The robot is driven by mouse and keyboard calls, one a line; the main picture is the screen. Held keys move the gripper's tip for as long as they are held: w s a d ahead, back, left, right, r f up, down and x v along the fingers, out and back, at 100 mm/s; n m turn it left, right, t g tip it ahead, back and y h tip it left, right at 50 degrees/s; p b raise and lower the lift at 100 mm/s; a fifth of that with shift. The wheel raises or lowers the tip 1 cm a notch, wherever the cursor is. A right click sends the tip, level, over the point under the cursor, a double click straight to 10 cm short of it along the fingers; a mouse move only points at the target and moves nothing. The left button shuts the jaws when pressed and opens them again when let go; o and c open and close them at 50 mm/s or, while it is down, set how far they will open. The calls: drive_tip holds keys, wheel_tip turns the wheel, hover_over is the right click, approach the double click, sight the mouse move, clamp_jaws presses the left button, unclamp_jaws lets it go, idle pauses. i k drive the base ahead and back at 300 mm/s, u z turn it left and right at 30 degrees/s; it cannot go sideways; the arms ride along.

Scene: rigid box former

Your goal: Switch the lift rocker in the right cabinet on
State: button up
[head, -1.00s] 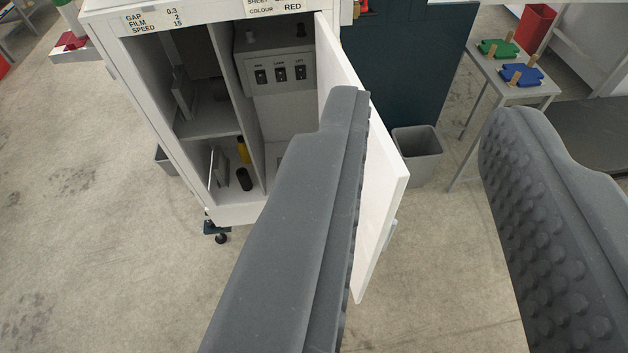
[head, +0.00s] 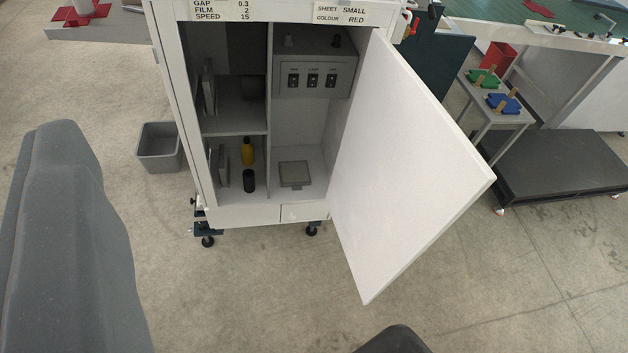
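The right cabinet compartment (head: 300,130) is open, with its white door (head: 410,150) swung out to the right. High inside is a grey switch box (head: 345,75) with three dark rockers in a row. The right-hand one, the lift rocker (head: 331,80), has a tiny label; its on or off position is too small to tell. My gripper (head: 230,235) is open and empty. One finger stands large at the left edge, and only the tip of the other shows at the bottom. Both are in front of the cabinet, apart from it and the door.
The left compartment (head: 235,132) holds a yellow bottle (head: 248,151) and a black cylinder (head: 249,180). A grey bin (head: 160,148) stands left of the cabinet. At right are a small table (head: 513,117) with green and blue pieces and a dark low platform (head: 560,165). The floor in front is clear.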

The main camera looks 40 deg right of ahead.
sight(331, 80)
drive_tip(key=u, duration=0.3)
drive_tip(key=i, duration=0.1)
drive_tip(key=u, duration=1.65)
drive_tip(key=k, duration=2.6)
drive_tip(key=z, duration=1.8)
drive_tip(key=i, duration=0.95)
drive_tip(key=u, duration=0.05)
